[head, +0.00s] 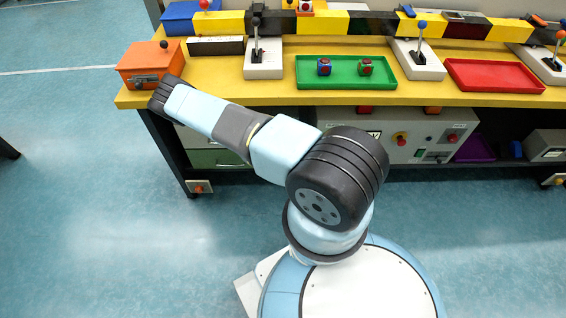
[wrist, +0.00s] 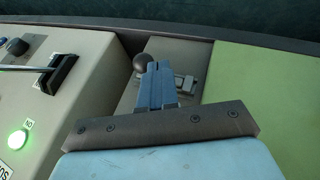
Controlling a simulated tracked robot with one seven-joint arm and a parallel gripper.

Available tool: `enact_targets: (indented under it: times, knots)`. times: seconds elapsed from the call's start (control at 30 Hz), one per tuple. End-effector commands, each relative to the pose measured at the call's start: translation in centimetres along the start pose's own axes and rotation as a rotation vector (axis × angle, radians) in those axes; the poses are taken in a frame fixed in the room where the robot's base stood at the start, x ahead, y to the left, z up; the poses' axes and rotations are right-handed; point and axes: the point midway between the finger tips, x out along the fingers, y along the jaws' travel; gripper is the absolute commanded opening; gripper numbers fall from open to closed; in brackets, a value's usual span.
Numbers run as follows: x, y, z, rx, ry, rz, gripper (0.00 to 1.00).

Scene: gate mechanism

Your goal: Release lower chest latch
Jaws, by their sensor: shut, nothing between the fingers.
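The lower chest shows in the head view under the left end of the table as a box with a green face (head: 218,159). In the wrist view a green panel (wrist: 262,90) fills the right, beside a grey face bearing a metal latch (wrist: 187,84). A dark ball knob (wrist: 141,61) stands just left of the fingertips. My gripper (wrist: 157,72) is shut and empty, with its blue fingers over the latch area, partly covering it. I cannot tell whether they touch the latch or knob. My gripper is hidden in the head view.
A control box (wrist: 70,100) with a black lever and a lit green button (wrist: 17,139) stands close on the left. Above, the yellow table (head: 285,97) carries an orange chest (head: 150,62), levers, a green tray (head: 345,72) and a red tray (head: 495,76). Open floor lies left.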

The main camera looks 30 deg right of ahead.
Motion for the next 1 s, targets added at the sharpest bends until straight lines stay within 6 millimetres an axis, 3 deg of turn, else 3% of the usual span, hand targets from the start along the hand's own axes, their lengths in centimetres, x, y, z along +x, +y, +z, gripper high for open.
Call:
enact_targets:
  times: [0.17,0.6,0.8,1.0]
  knots:
    - [-1.8,-2.5,0.0,0.0,0.0,-0.006,0.0]
    - [-9.5,-2.4,-0.1,0.006,-0.001,-0.006,0.0]
    - [-11.2,-2.2,0.0,0.007,-0.002,-0.004,0.0]
    - [-11.6,-2.2,0.0,0.006,-0.003,-0.004,0.0]
